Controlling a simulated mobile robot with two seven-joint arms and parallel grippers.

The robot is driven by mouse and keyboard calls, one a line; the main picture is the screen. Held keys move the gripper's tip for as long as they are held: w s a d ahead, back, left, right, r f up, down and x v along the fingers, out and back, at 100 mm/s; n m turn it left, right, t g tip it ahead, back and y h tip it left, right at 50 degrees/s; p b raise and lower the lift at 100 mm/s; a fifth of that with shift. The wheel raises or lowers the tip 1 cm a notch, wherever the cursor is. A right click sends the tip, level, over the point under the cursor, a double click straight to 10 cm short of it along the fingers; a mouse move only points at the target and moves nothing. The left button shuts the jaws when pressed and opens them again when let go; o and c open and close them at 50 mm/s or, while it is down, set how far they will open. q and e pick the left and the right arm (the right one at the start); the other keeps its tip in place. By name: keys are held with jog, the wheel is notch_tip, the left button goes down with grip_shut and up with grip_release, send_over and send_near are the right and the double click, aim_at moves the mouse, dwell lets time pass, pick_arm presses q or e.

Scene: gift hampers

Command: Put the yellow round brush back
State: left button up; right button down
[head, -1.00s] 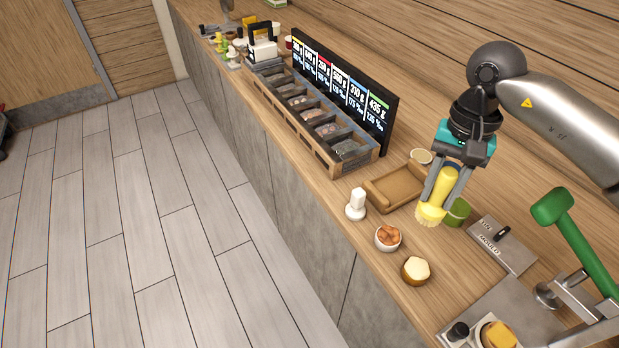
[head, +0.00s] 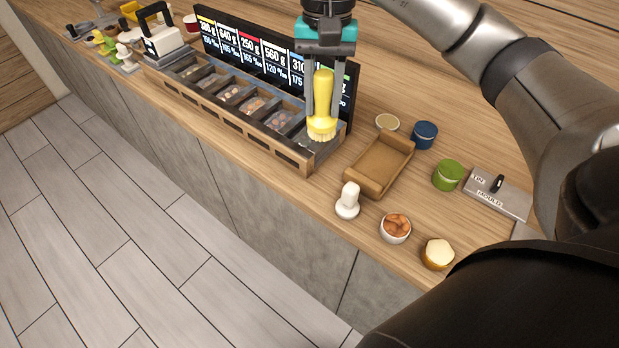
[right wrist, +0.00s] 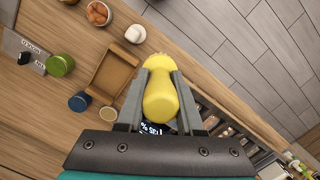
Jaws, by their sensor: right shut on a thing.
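The yellow round brush (head: 322,105) hangs upright, bristles down, between the fingers of my right gripper (head: 321,115). The gripper is shut on it. It is in front of the sign, over the near end of the compartment box (head: 308,162). In the right wrist view the brush (right wrist: 160,100) lies between both fingers and hides part of what is below. My left gripper is not in view.
A brown tray (head: 364,183), a white knobbed piece (head: 347,205), a bowl of brown pieces (head: 395,229), and blue (head: 424,136) and green (head: 448,176) tins stand right of the box. The price sign (head: 250,45) stands behind it. Small coloured knobbed things (head: 107,45) stand at the far left.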

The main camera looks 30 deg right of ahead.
aim_at(323, 125)
notch_tip(323, 125, down, 19)
jog(key=shift+r, duration=0.2)
dwell(0.3)
jog(key=shift+f+b, duration=0.2)
jog(key=shift+b, duration=0.2)
jog(key=c, duration=0.5)
grip_release()
jog(key=shift+s, duration=0.1)
jog(key=shift+c, duration=0.2)
jog(key=shift+r, duration=0.1)
jog(key=r, duration=0.8)
jog(key=w+d+r, duration=0.1)
jog(key=r, duration=0.3)
jog(key=shift+w+r, duration=0.1)
